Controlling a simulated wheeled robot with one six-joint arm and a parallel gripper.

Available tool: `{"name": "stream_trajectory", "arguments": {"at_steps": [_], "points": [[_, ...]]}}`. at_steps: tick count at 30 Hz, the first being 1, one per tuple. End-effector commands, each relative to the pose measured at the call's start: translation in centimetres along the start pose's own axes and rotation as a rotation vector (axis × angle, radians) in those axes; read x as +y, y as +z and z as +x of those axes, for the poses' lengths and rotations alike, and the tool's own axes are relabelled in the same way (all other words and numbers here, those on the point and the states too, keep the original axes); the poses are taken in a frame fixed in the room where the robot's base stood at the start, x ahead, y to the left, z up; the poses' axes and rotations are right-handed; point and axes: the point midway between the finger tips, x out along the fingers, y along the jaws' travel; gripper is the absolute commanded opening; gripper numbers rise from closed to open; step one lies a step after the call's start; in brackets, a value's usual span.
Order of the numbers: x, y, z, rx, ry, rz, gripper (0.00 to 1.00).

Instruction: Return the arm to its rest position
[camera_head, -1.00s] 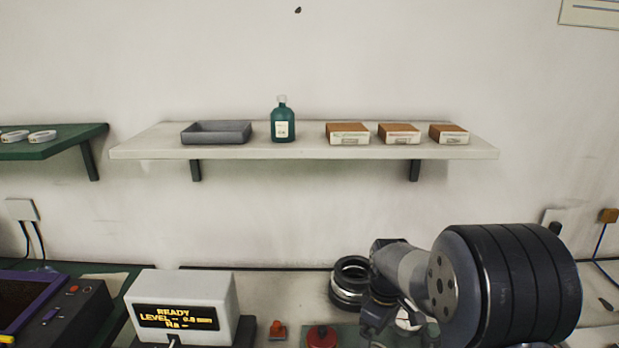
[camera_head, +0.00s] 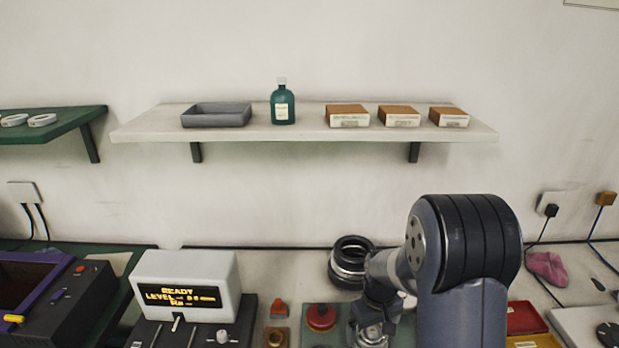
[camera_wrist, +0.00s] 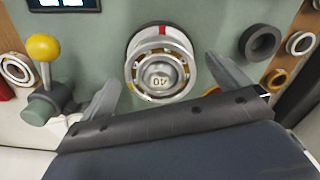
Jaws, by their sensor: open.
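My gripper (camera_wrist: 170,90) shows in the wrist view with its two fingers spread apart and nothing between them. Beyond the fingers is a bearing ring (camera_wrist: 158,84) with metal balls, around a centre piece marked 40, on a green panel (camera_wrist: 200,20). The ring is apart from the fingers as far as I can tell. In the head view my arm rises at the lower right, and its end is partly hidden by the arm links.
A yellow-knobbed lever (camera_wrist: 43,48) stands left of the ring. Dark and pale rings (camera_wrist: 260,43) lie at right. In the head view, a grey display box (camera_head: 185,285), a red knob (camera_head: 320,316) and stacked black rings (camera_head: 351,262) are on the bench. A shelf (camera_head: 300,133) is above.

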Motion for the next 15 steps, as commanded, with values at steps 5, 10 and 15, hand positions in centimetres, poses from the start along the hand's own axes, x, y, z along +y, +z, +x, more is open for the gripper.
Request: {"name": "stream_trajectory", "arguments": {"at_steps": [5,10,15], "points": [[-0.05,0.01,-0.08,-0.001,0.0,0.139,0.96],[-0.08,0.0,-0.1,-0.001,0.0,0.276,0.96],[-0.1,-0.03,-0.11,-0.001,0.0,0.412,0.96]]}}
